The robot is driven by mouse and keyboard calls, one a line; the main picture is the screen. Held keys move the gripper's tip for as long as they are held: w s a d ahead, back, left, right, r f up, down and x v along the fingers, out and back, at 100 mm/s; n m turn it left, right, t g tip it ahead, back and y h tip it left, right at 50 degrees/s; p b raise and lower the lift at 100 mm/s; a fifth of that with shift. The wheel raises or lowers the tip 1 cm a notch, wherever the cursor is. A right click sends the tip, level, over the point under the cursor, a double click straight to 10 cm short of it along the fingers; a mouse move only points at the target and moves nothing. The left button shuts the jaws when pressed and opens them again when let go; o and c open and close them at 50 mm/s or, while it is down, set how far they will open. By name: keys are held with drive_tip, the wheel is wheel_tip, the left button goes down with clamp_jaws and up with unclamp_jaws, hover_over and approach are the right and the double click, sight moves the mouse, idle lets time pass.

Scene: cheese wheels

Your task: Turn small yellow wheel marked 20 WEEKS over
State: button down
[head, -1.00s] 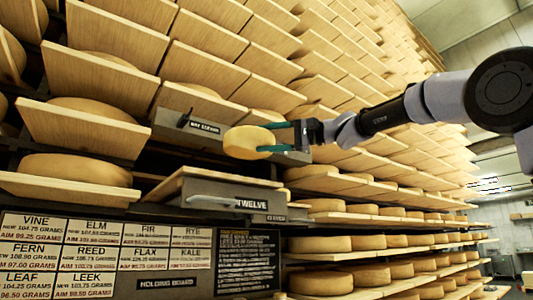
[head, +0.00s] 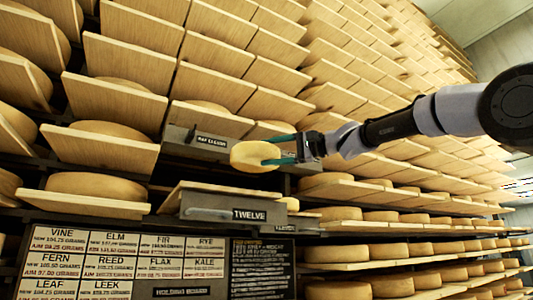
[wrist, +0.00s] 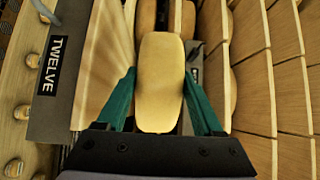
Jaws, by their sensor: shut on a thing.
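The small yellow wheel (head: 254,156) is held in my gripper (head: 284,150) in the head view, in the air in front of the shelves, above the board labelled TWELVE. In the wrist view the wheel (wrist: 160,85) sits between the two green fingers of my gripper (wrist: 160,104), with its rim toward the camera. The fingers are shut on its two sides. No 20 WEEKS marking is readable on the wheel in either view.
The TWELVE board (head: 215,216) juts out below the wheel; its label also shows in the wrist view (wrist: 50,66). A shelf labelled RAF ELEVEN (head: 206,139) is just behind left. A sign with names and weights (head: 120,262) hangs below. Shelves of larger wheels surround this.

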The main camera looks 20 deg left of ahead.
drive_tip(key=d, duration=1.9)
drive_tip(key=shift+w+d, duration=0.15)
drive_tip(key=shift+d, duration=0.2)
idle(0.9)
idle(0.6)
